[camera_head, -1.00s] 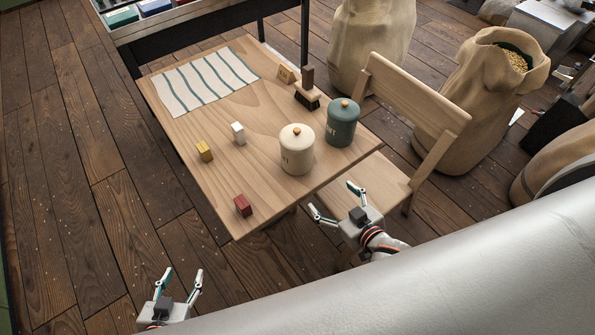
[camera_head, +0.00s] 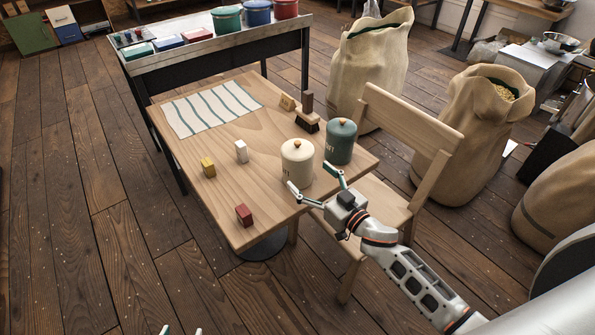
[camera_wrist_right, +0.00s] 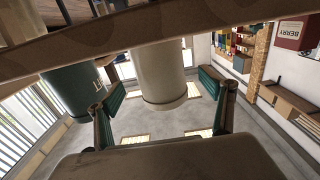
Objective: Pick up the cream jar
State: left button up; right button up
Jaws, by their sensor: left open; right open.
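The cream jar (camera_head: 297,165) with a wooden knob stands upright near the right edge of the wooden table (camera_head: 200,190). In the right wrist view the cream jar (camera_wrist_right: 162,75) appears upside down, beyond and between the open fingers. My right gripper (camera_head: 311,178) is open, just in front of the jar's near side, empty; it also shows in the right wrist view (camera_wrist_right: 165,95). Whether a finger touches the jar, I cannot tell. My left gripper (camera_head: 181,331) shows only its open fingertips at the bottom edge of the head view, far from the jar.
A teal jar (camera_head: 341,143) stands close behind the cream jar on the right.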

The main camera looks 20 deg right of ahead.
jog(key=shift+x, duration=1.05)
jog(key=x, duration=0.3)
jog(key=shift+w+f+b, duration=0.1)
jog(key=shift+w+b, duration=0.1)
jog(key=shift+b, duration=0.1)
jog(key=shift+w+a, duration=0.25)
jog(key=shift+w, duration=0.2)
pick_arm(q)
jog(key=shift+s+a+f, duration=0.1)
jog(key=shift+s+f, duration=0.2)
jog(key=shift+f, duration=0.45)
pick_arm(e)
jog(key=c, duration=1.6)
pick_arm(q)
jog(key=shift+w+r, duration=0.15)
jog(key=shift+r, duration=0.05)
